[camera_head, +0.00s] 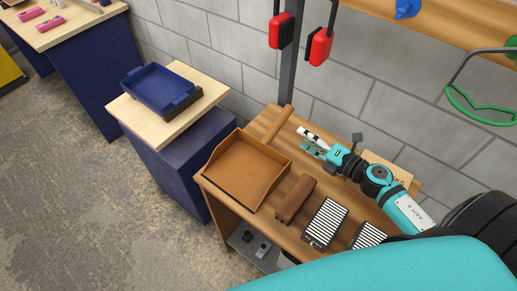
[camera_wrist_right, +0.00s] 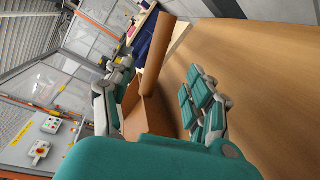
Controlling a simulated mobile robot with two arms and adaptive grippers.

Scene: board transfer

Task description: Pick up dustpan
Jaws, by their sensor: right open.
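The brown dustpan (camera_head: 246,172) lies on the wooden bench with its open pan to the left and its handle (camera_head: 279,122) pointing to the back right. My right gripper (camera_head: 312,142) is open and empty, just right of the handle and apart from it. In the right wrist view the dustpan's handle (camera_wrist_right: 153,48) rises ahead between the two spread fingers of the right gripper (camera_wrist_right: 160,92), and part of the pan (camera_wrist_right: 146,115) shows below it. My left gripper is not in view.
A brown brush-like block (camera_head: 295,199) and a striped black-and-white item (camera_head: 325,222) lie on the bench. A blue tray (camera_head: 160,89) stands on the neighbouring table. Red tools (camera_head: 320,46) hang above beside a grey post (camera_head: 290,70). A block wall closes the back.

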